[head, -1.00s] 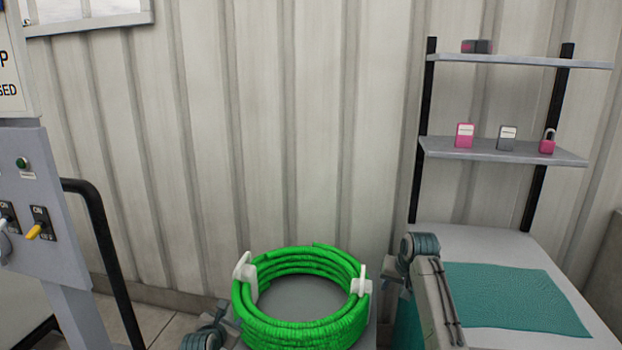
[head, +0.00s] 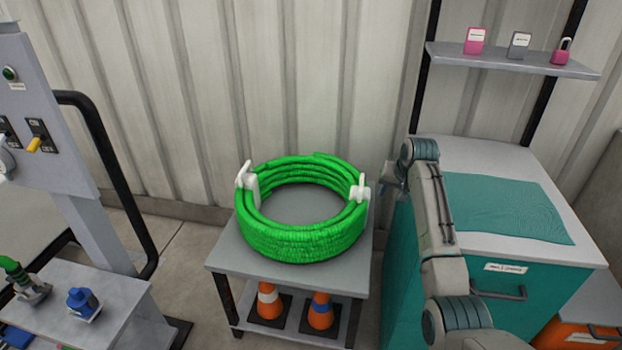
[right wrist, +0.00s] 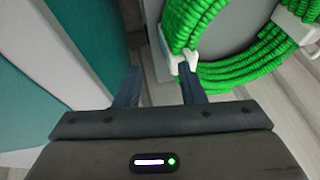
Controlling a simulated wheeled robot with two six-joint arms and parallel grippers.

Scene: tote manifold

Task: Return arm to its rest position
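My right arm (head: 436,210) reaches up beside the teal cabinet. My right gripper (head: 391,185) is between the cabinet and the green hose coil (head: 300,240), close to the coil's right white clip (head: 360,189). In the right wrist view its two fingers (right wrist: 160,80) are spread with nothing between them, so it is open. The right finger's tip overlaps the white clip (right wrist: 182,60) there; I cannot tell whether they touch. My left gripper is not in view.
The coil lies on a grey stand (head: 225,255) with orange cones (head: 321,312) below. A control panel (head: 70,140) and a bench (head: 130,300) with a blue fitting (head: 84,303) stand left.

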